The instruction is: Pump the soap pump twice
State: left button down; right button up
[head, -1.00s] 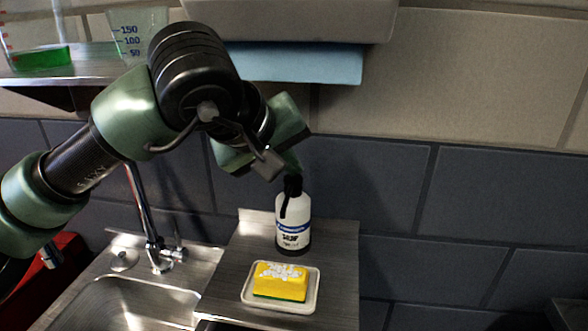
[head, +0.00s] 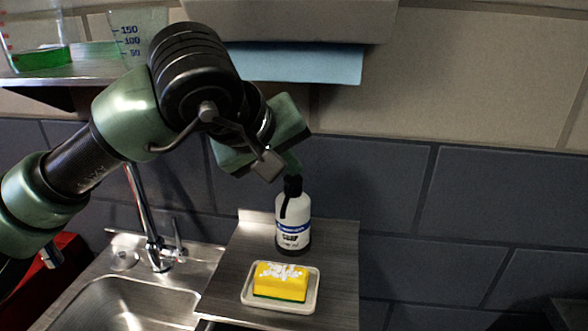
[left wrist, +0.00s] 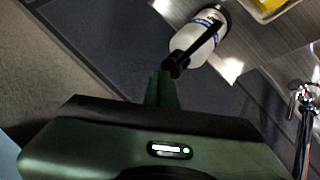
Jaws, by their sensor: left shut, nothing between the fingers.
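The soap pump (head: 293,222) is a white bottle with a blue-striped label, a dark base and a black pump head. It stands upright on the metal shelf beside the sink. It also shows in the left wrist view (left wrist: 194,40), with its black head toward my fingers. My left gripper (head: 293,164) is shut and empty, its green fingers just above the pump head. In the left wrist view the fingertips (left wrist: 162,78) are right beside the pump head; I cannot tell whether they touch. My right gripper is not in view.
A yellow sponge with white bits on top (head: 281,281) lies in a pale dish (head: 309,292) in front of the bottle. A sink (head: 135,306) and tap (head: 154,245) are to the left. A dispenser with blue paper (head: 295,64) hangs above. Shelf right of the bottle is clear.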

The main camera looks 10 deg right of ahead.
aim_at(290, 179)
pick_arm(q)
jog(key=shift+f, duration=0.25)
jog(key=shift+f+b, duration=0.3)
jog(key=shift+b, duration=0.1)
jog(key=shift+s+a+f, duration=0.1)
jog(key=shift+f, duration=0.2)
jog(key=shift+a+b, duration=0.1)
jog(key=shift+b, duration=0.25)
jog(key=r+p, duration=0.1)
jog(key=r, duration=0.1)
jog(key=r+p, duration=0.1)
jog(key=r, duration=0.1)
jog(key=r+p, duration=0.1)
jog(key=r, duration=0.1)
jog(key=shift+w+d+p, duration=0.25)
jog(key=shift+w+p, duration=0.05)
jog(key=shift+p, duration=0.1)
jog(key=shift+s+r, duration=0.1)
jog(key=shift+r, duration=0.4)
